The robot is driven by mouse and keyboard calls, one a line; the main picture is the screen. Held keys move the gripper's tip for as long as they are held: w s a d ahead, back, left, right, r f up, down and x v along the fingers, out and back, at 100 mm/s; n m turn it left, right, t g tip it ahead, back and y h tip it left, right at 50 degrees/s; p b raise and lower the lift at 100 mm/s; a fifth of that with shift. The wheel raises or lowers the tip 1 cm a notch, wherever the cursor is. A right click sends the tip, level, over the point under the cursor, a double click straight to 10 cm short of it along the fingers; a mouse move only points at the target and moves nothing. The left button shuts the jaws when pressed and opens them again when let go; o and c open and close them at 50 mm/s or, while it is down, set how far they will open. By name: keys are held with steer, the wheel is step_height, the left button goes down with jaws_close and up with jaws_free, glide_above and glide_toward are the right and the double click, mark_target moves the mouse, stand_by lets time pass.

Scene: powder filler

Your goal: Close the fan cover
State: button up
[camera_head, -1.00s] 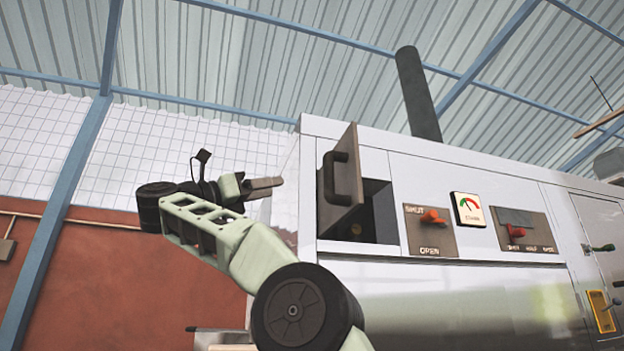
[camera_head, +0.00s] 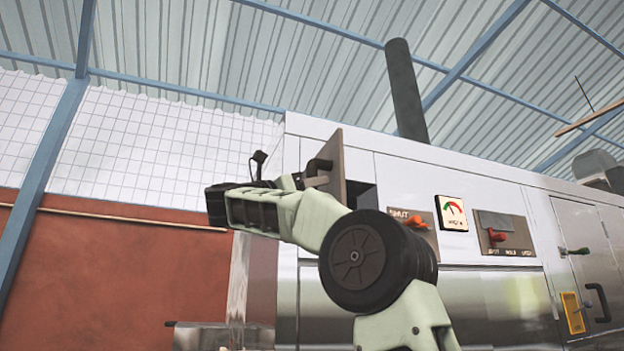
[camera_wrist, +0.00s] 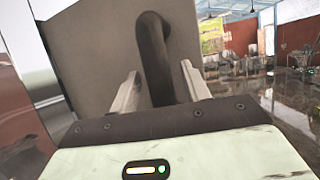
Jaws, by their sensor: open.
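The fan cover (camera_head: 343,165) is a grey-brown hinged plate on the front of the white machine. It stands open, swung outward, with part of the dark opening (camera_head: 362,195) showing to its right. Its dark curved handle (camera_wrist: 153,50) fills the middle of the wrist view, in front of the cover's face (camera_wrist: 85,55). My gripper (camera_wrist: 161,88) is open, with one finger on each side of the handle. I cannot tell whether either finger touches it. In the head view my gripper (camera_head: 318,180) is at the cover's left face, and my arm hides the cover's lower part.
A machine door (camera_head: 595,260) stands further right. The space left of the machine, before the red wall (camera_head: 110,270), looks free.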

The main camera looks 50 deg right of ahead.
steer(key=shift+s+d, duration=0.1)
steer(key=shift+d, duration=0.15)
